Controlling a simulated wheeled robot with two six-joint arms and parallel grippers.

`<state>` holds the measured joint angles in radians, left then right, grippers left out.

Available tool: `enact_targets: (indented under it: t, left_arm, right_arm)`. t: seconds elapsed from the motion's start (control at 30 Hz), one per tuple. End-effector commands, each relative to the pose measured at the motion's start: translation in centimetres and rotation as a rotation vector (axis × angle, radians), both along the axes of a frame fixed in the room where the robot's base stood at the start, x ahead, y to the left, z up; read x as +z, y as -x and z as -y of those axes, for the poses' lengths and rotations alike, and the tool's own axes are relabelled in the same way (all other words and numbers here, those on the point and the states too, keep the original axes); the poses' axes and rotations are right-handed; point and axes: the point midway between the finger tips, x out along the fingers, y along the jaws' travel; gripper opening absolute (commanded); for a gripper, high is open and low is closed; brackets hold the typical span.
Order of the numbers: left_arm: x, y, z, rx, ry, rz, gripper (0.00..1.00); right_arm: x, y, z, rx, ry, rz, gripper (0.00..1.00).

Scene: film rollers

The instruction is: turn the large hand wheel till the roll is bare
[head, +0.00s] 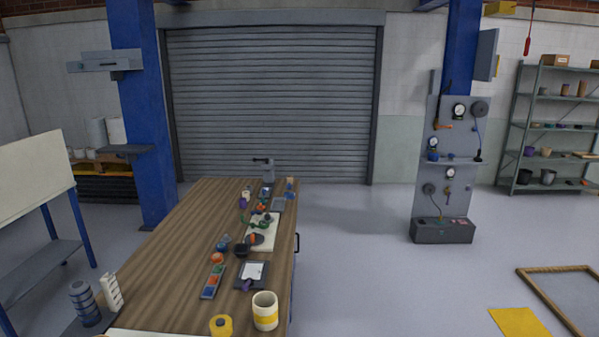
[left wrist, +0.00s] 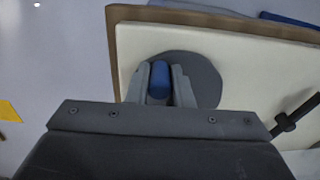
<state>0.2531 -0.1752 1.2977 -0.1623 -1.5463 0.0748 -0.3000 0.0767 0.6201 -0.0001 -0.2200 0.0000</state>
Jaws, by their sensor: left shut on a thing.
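In the left wrist view a dark grey round wheel (left wrist: 207,82) lies against a cream panel (left wrist: 255,62) with a brown edge. A blue handle (left wrist: 160,82) stands out from the wheel on its left side. My left gripper (left wrist: 160,72) is shut on this blue handle, with one finger on each side. The gripper body hides the lower part of the wheel and panel. I cannot make out the roll in either view. Neither gripper shows in the head view, and my right gripper is in no view.
A black crank or lever (left wrist: 290,118) sits right of the wheel. In the head view a wooden table (head: 175,265) carries several small objects, a striped mug (head: 265,311) and a yellow roll-like object (head: 221,326). A gauge panel (head: 447,180) stands right. The floor between is clear.

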Motion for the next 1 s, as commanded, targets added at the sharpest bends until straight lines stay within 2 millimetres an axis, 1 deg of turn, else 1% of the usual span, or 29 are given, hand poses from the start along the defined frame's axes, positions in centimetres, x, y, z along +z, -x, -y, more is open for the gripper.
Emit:
enact_targets:
  t: [0.33, 0.63, 0.9, 1.0]
  left_arm:
    - [0.0, -0.2, 0.2, 0.000, 0.001, 0.000, 0.09]
    - [0.0, -1.5, 1.8, -0.001, 0.003, 0.003, 0.09]
    - [0.1, -1.5, 1.8, 0.000, 0.002, 0.002, 0.09]
    - [0.0, -1.7, 1.9, -0.001, 0.001, 0.002, 0.09]
  right_arm:
    - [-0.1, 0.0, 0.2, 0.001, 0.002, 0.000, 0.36]
    - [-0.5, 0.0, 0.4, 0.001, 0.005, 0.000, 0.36]
    - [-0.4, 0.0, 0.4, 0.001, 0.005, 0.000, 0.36]
    - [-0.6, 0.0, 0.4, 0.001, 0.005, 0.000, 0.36]
